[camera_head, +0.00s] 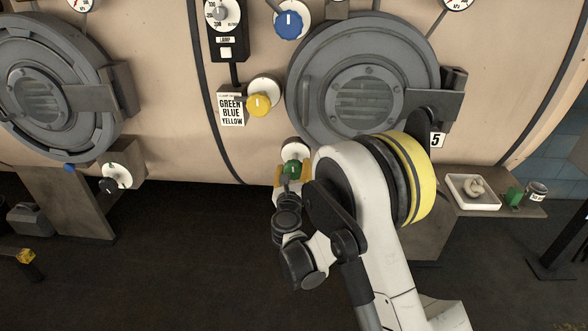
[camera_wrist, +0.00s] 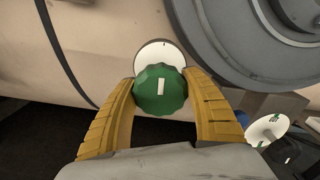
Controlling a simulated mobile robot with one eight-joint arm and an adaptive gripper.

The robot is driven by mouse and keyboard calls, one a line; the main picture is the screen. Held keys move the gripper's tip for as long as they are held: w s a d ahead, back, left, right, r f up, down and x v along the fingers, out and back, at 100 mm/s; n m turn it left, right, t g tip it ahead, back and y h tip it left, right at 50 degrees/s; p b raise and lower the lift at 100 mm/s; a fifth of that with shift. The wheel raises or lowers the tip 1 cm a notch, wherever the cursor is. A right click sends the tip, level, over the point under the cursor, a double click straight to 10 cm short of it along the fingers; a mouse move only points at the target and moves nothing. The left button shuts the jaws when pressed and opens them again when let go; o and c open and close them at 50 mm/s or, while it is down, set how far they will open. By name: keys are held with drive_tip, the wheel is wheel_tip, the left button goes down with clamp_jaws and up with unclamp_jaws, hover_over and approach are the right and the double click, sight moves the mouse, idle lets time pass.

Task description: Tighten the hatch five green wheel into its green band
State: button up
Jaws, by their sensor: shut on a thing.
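The green wheel (camera_wrist: 160,90) is a faceted knob with a white mark pointing nearly straight up in the wrist view. It sits in front of a round white dial plate (camera_wrist: 150,52) with a small dark tick near its top. I cannot make out a green band on that plate. In the head view the wheel (camera_head: 292,169) and plate (camera_head: 295,147) are below the left side of hatch five (camera_head: 325,120), labelled 5 (camera_head: 437,140). My gripper (camera_wrist: 160,82) has its yellow fingers on both sides of the wheel and is shut on it; it also shows in the head view (camera_head: 291,177).
A yellow knob (camera_head: 259,104) and a sign (camera_head: 231,110) reading GREEN BLUE YELLOW are above left. A blue knob (camera_head: 288,25) is higher up. At right, a shelf holds a white tray (camera_head: 471,203), a green block (camera_head: 514,195) and a can (camera_head: 537,191).

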drive_tip(key=n+b, duration=0.1)
drive_tip(key=n, duration=0.4)
drive_tip(key=n+b, duration=0.1)
drive_tip(key=n, duration=0.3)
drive_tip(key=shift+n, duration=0.3)
drive_tip(key=n, duration=2.1)
drive_tip(key=shift+n, duration=2)
